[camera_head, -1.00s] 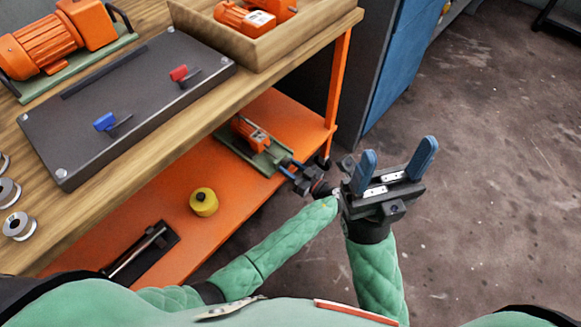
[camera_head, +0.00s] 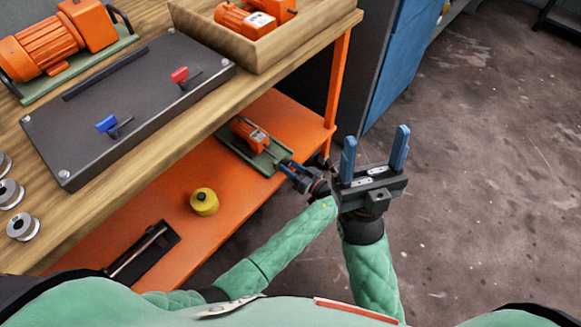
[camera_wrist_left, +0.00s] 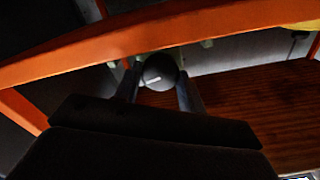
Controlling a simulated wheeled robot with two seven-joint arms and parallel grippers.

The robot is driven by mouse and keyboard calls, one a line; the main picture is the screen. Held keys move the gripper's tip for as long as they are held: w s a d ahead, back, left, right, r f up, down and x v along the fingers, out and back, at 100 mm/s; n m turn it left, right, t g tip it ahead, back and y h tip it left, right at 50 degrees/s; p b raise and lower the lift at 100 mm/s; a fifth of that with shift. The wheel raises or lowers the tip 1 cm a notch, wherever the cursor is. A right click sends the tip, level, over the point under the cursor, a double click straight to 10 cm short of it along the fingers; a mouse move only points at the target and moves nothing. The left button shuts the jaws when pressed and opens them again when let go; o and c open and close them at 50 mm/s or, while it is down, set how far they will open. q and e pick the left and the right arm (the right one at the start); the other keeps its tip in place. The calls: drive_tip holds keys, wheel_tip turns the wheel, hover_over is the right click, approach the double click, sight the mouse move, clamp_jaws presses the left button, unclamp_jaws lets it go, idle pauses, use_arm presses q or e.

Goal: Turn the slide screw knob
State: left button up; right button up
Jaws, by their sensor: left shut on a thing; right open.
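A round dark knob (camera_wrist_left: 158,72) with a pale mark shows in the left wrist view, between the two fingers of my left gripper (camera_wrist_left: 158,80). The fingers are shut on it from both sides. In the head view my left gripper (camera_head: 287,167) reaches to the right end of a green base (camera_head: 262,160) carrying an orange motor (camera_head: 248,134). The knob is hidden there by the fingers. My right gripper (camera_head: 376,138) is open and empty, its blue fingers pointing up, over the floor just right of my left wrist.
The green base sits on an orange lower shelf (camera_head: 235,195) with a yellow round object (camera_head: 204,201) and a dark tray (camera_head: 145,255). The wooden tabletop (camera_head: 185,127) above carries a dark panel (camera_head: 70,140) with blue and red switches. An orange leg (camera_head: 339,80) stands close by. Floor at right is clear.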

use_arm(q)
drive_tip(key=o, duration=1)
drive_tip(key=shift+v, duration=3.9)
